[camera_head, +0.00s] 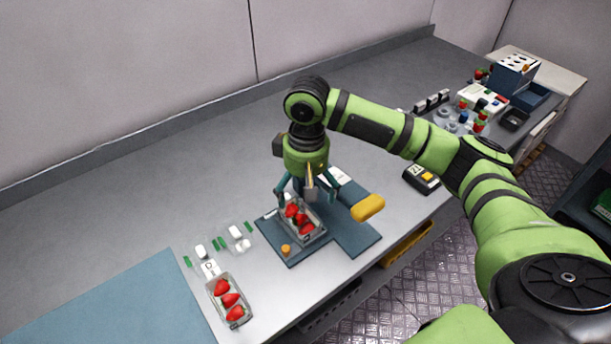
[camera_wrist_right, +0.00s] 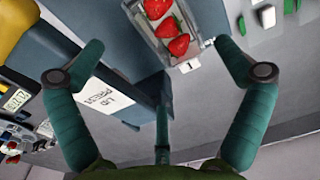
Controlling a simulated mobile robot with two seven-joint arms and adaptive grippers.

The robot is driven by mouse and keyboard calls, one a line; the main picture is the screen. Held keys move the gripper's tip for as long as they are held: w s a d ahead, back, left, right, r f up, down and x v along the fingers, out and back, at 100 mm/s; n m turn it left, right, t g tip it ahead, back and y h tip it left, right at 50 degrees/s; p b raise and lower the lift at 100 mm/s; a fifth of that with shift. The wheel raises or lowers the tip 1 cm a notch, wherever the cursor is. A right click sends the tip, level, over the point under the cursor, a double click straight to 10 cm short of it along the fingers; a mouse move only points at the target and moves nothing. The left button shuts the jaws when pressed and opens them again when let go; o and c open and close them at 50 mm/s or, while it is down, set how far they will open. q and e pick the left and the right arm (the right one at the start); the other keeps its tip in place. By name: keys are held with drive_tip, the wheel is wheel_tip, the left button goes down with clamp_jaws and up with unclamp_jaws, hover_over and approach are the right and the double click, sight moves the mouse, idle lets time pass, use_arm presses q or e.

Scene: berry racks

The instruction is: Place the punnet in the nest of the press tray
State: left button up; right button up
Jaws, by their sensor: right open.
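A clear punnet (camera_head: 317,237) of red strawberries sits on the blue press tray (camera_head: 272,237), beneath my right gripper. It also shows in the right wrist view (camera_wrist_right: 150,42), near the top, beyond the fingertips. My right gripper (camera_head: 296,192) points down over the punnet's far end; its fingers (camera_wrist_right: 158,58) are spread with nothing gripped between them. Whether the punnet is fully seated in the nest is hard to tell, as the gripper hides part of it. The press's yellow handle (camera_head: 368,207) is to the right of the punnet. My left gripper is not in view.
A second strawberry punnet (camera_head: 229,300) stands at front left beside a blue mat (camera_head: 110,305). Small clear lids (camera_head: 238,236) lie left of the tray. A black-and-yellow device (camera_head: 422,179) and several jars and boxes are to the right. The back-left counter is clear.

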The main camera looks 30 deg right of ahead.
drive_tip(key=shift+r+b, duration=0.3)
drive_tip(key=shift+r, duration=2.4)
